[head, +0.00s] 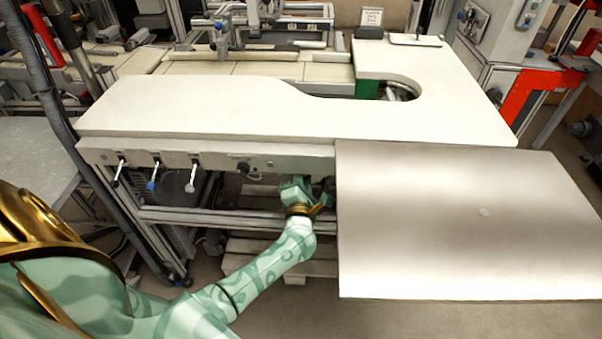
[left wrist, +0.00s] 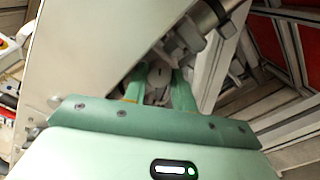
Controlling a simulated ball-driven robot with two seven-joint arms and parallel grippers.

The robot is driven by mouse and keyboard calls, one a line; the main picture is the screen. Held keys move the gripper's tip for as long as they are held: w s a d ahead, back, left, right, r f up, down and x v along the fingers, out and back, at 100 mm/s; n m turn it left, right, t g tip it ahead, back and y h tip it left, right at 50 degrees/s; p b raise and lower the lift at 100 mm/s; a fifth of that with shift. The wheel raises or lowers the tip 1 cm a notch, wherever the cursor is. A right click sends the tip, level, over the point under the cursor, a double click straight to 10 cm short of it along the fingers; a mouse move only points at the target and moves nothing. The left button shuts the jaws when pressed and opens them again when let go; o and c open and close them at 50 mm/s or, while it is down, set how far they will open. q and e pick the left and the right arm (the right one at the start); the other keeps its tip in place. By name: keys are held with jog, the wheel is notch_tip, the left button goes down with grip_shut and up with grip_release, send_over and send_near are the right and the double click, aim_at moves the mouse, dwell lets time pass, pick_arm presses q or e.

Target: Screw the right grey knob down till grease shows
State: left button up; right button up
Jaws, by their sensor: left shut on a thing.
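In the left wrist view, a pale grey round knob (left wrist: 159,74) with a small dark mark sits between the two green fingers of my left gripper (left wrist: 160,82). The fingers are closed on it from both sides. In the head view my left gripper (head: 297,187) is just below the front rail of the white table, near the left edge of the metal plate. The knob is hidden behind the gripper there. I cannot make out any grease in either view. My right gripper is not in view.
The white table (head: 210,105) has a front rail with several small levers, one with a blue end (head: 151,184). A metal plate (head: 440,235) stands close to the right of my left gripper. Metal rods and frame parts crowd the gripper in the wrist view.

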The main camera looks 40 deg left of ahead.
pick_arm(q)
jog(key=m+p, duration=0.2)
jog(key=m, duration=0.7)
jog(key=m+p, duration=0.2)
jog(key=m, duration=0.8)
jog(key=m+p, duration=0.2)
jog(key=m, duration=0.7)
jog(key=shift+s+f+p, duration=0.15)
jog(key=shift+f+p, duration=0.15)
jog(key=shift+p, duration=0.1)
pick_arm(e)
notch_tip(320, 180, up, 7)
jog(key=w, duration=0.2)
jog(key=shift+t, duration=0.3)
pick_arm(q)
jog(key=shift+m, duration=0.3)
jog(key=o, duration=1)
jog(key=shift+a, duration=0.1)
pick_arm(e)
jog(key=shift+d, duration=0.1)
